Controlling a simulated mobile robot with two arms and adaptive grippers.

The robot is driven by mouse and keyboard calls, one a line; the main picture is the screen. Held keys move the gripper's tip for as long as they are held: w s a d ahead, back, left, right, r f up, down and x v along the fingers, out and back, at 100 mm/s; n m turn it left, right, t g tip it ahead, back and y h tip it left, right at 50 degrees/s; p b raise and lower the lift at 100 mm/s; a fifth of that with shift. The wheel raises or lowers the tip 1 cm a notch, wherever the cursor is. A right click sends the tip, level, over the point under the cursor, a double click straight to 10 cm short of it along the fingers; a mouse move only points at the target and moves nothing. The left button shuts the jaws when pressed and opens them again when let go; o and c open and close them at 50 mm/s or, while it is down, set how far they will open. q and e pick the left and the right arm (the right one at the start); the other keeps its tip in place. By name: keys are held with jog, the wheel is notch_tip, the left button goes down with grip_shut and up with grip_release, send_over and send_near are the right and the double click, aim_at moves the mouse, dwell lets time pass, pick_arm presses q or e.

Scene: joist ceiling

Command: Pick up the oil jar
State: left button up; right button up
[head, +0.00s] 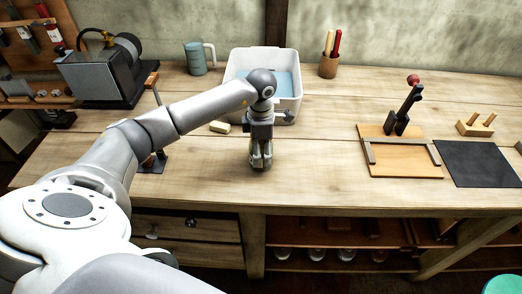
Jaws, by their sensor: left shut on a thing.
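My left gripper (261,161) points straight down over the front middle of the wooden bench, in front of the white tub. It is shut on a small greyish thing between its fingers, which I take to be the oil jar. The fingers hide most of it, so its shape is unclear. It is low, close to the bench top; I cannot tell if it touches the wood. My right gripper is not in view.
A white tub (236,68) with blue inside stands behind my gripper. A teal jug (195,58), a grinder-like machine (101,75) and a yellowish block (220,127) are left of it. A wooden board (405,160) and dark mat (478,164) lie right. Bench between is clear.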

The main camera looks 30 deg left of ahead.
pick_arm(q)
jog(key=shift+r+b, duration=0.35)
jog(key=shift+r, duration=0.15)
jog(key=shift+r+b, duration=0.7)
jog(key=shift+r, duration=0.2)
jog(key=s+r+b, duration=0.4)
jog(key=s+r, duration=0.6)
jog(key=s, duration=0.4)
jog(key=shift+b, duration=0.3)
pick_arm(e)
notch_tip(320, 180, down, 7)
pick_arm(q)
jog(key=d+f+m, duration=0.5)
jog(key=d+m, duration=0.1)
jog(key=m, duration=0.7)
jog(key=d+f+m, duration=0.4)
jog(key=d+m, duration=0.3)
jog(key=m, duration=0.5)
jog(key=shift+s+d+f+m, duration=0.2)
jog(key=shift+s+f+m, duration=0.15)
jog(key=shift+f+m, duration=0.05)
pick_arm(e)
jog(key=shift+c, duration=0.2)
